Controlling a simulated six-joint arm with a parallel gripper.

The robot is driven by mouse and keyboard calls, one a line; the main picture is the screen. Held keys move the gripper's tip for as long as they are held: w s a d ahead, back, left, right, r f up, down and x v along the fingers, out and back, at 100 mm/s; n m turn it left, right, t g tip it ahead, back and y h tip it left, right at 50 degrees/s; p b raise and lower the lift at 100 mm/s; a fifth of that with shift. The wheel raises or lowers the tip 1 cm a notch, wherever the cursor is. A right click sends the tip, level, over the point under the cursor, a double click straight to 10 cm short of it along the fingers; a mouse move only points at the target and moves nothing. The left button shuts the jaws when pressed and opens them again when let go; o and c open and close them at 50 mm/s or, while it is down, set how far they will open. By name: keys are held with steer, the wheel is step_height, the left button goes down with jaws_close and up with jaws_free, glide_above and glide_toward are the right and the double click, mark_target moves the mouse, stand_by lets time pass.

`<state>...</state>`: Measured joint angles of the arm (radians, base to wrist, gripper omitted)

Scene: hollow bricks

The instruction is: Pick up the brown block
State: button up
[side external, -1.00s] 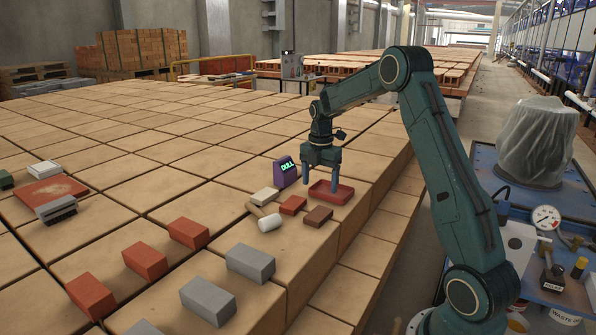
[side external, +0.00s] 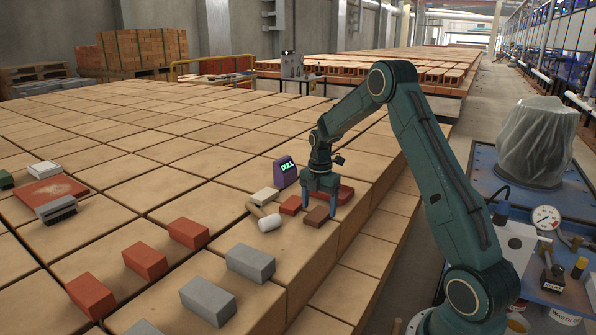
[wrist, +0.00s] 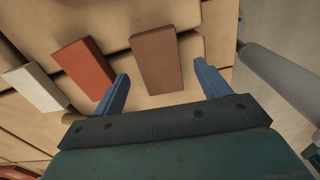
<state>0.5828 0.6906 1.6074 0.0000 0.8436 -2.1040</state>
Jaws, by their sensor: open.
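The brown block (side external: 317,216) lies flat on the tan brick surface, close to its front right edge. In the wrist view my gripper (wrist: 162,85) is empty. I cannot tell whether a finger touches the block.
A red block (side external: 291,205) lies just left of the brown one, with a cream block (side external: 264,196) beyond it. A mallet with a white head (side external: 270,223) lies in front.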

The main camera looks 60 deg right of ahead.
mark_target(319, 213)
steer(key=shift+f, duration=1.1)
steer(key=c, duration=1.2)
steer(key=shift+o, duration=0.2)
steer(key=shift+r, duration=0.1)
step_height(319, 213, up, 20)
